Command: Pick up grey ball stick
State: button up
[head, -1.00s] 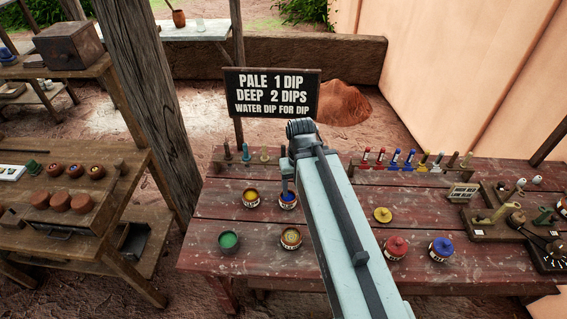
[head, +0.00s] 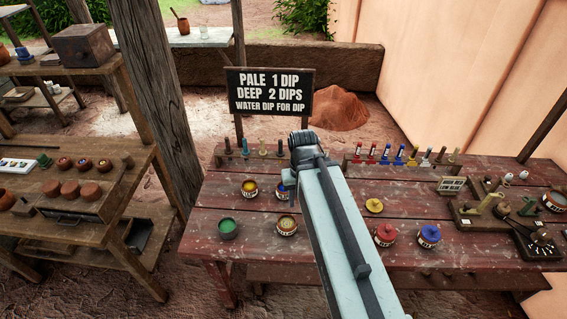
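My gripper (head: 291,186) hangs from the far end of my arm, over the pots on the red table. I cannot pick out a grey ball stick for sure. Several small upright sticks stand in a left rack (head: 245,148), in dark, teal and tan tones. More sticks stand in a right rack (head: 398,156), with red, blue, yellow and brownish ones. Two small pale balls (head: 507,178) show at the right of the table.
The red table (head: 335,235) bears a green pot (head: 228,229), yellow pot (head: 249,188), tan pot (head: 287,225), red pot (head: 385,234) and blue pot (head: 429,236). A sign (head: 270,93) stands behind. A wooden post (head: 155,100) and shelf (head: 75,225) are at left.

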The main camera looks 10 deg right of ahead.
aim_at(280, 154)
jog(key=k, duration=0.2)
jog(key=u, duration=1.2)
jog(key=i, duration=1.05)
jog(key=u, duration=0.1)
